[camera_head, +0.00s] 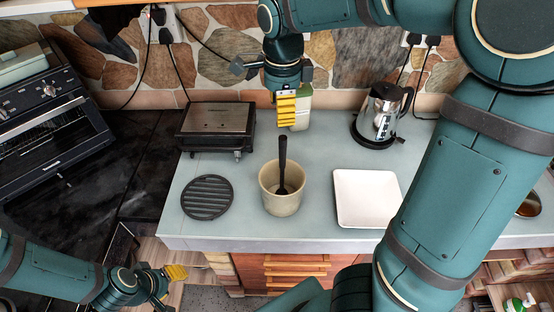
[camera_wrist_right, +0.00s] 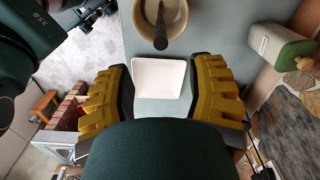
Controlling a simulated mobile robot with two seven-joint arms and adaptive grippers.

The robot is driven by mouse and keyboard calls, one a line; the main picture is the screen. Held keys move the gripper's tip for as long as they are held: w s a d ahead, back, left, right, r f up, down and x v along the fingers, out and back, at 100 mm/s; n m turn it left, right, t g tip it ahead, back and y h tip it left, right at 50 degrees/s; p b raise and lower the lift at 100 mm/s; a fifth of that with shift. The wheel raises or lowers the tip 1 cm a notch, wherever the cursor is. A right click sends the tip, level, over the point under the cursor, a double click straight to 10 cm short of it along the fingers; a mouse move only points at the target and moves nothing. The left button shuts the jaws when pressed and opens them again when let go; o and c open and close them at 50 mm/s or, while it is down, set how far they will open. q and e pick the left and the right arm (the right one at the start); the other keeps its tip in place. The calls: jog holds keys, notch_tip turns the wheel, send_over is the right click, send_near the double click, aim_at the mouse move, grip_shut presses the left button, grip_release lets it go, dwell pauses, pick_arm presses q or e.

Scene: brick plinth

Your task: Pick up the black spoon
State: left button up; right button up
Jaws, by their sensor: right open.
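The black spoon (camera_head: 282,160) stands upright in a beige cup (camera_head: 281,207) on the grey counter, its handle rising above the rim. In the right wrist view the cup (camera_wrist_right: 150,38) and the spoon (camera_wrist_right: 161,25) show at the top. My right gripper (camera_head: 286,108) hangs above and behind the cup, apart from the spoon. In the right wrist view the right gripper's yellow fingers (camera_wrist_right: 160,95) are wide apart with nothing between them. My left gripper (camera_head: 175,280) is low at the left, off the counter's front edge, and its opening is unclear.
A white square plate (camera_head: 366,199) lies right of the cup. A round black trivet (camera_head: 207,197) and a grill press (camera_head: 217,125) are on the left. A kettle (camera_head: 382,112) stands back right, and a green-white container (camera_head: 301,108) stands behind my right gripper.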

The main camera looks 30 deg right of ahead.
aim_at(281, 135)
notch_tip(281, 135, down, 8)
jog(key=shift+w+f+b, duration=0.1)
jog(key=shift+f+b, duration=0.15)
jog(key=shift+b, duration=0.4)
notch_tip(281, 135, down, 5)
jog(key=shift+d+f+b, duration=0.1)
jog(key=shift+d+b, duration=0.05)
jog(key=shift+b, duration=0.4)
grip_shut()
